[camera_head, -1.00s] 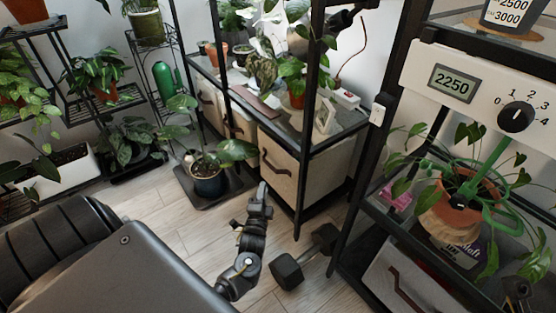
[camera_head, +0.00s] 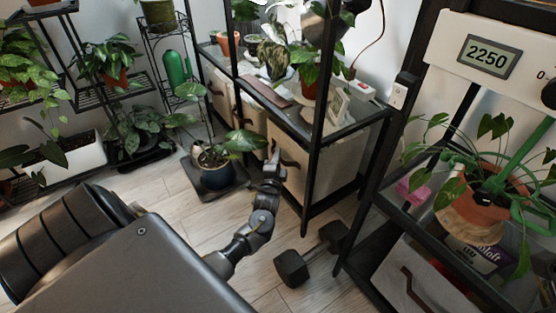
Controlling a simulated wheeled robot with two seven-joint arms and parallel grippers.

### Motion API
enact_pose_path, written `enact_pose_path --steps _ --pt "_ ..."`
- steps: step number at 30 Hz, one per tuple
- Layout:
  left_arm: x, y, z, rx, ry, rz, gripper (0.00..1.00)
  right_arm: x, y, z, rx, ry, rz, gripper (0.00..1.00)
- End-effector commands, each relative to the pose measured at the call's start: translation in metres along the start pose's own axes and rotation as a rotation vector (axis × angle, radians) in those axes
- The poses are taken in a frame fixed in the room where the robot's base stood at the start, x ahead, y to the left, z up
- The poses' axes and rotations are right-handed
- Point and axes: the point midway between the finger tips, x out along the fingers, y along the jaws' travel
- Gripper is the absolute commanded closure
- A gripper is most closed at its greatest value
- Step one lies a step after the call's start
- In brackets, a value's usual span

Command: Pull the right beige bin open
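The right beige bin (camera_head: 318,172) stands on the lower level of the black shelf unit, behind its front post. Its front has a dark strap handle, partly hidden by my gripper. My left gripper (camera_head: 274,152) is in front of the left part of the bin's front, right at the handle in the picture. I cannot tell whether it touches the handle, or whether its fingers are open or closed. The bin's front looks in line with the shelf edge. My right gripper does not show.
A black rack with a terracotta pot (camera_head: 470,218) is at the right.

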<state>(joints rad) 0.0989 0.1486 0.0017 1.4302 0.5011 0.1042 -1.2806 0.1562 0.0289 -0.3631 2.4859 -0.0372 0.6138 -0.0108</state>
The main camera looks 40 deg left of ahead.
Motion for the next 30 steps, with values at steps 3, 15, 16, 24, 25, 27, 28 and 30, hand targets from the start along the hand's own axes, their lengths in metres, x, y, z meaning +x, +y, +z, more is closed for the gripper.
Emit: enact_pose_path --steps 3,15,16,24,25,27,28,30 --pt "0.0044 0.0002 0.0004 0.0 -0.001 0.001 0.8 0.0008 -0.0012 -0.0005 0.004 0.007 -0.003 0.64" --pt "0.0046 -0.0003 0.0002 0.0 0.0 0.001 1.0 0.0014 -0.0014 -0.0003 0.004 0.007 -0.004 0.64" --pt "0.0045 -0.0003 0.0002 0.0 0.0 0.001 1.0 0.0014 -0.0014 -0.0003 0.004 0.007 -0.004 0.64" --pt "0.0042 -0.0003 -0.0001 0.0 0.0 0.001 1.0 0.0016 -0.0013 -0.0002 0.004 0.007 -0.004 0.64" --pt "0.004 -0.0004 -0.0004 0.0 0.001 0.001 1.0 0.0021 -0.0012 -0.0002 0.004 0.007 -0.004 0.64" --pt "0.0027 -0.001 -0.0023 -0.001 0.006 0.002 1.0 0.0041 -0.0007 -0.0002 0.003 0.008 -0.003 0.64" --pt "0.0017 -0.0014 -0.0034 -0.001 0.009 0.002 1.0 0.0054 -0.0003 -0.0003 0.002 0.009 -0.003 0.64" --pt "-0.0017 -0.0024 -0.0073 -0.002 0.019 0.004 1.0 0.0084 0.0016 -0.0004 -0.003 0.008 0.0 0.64"
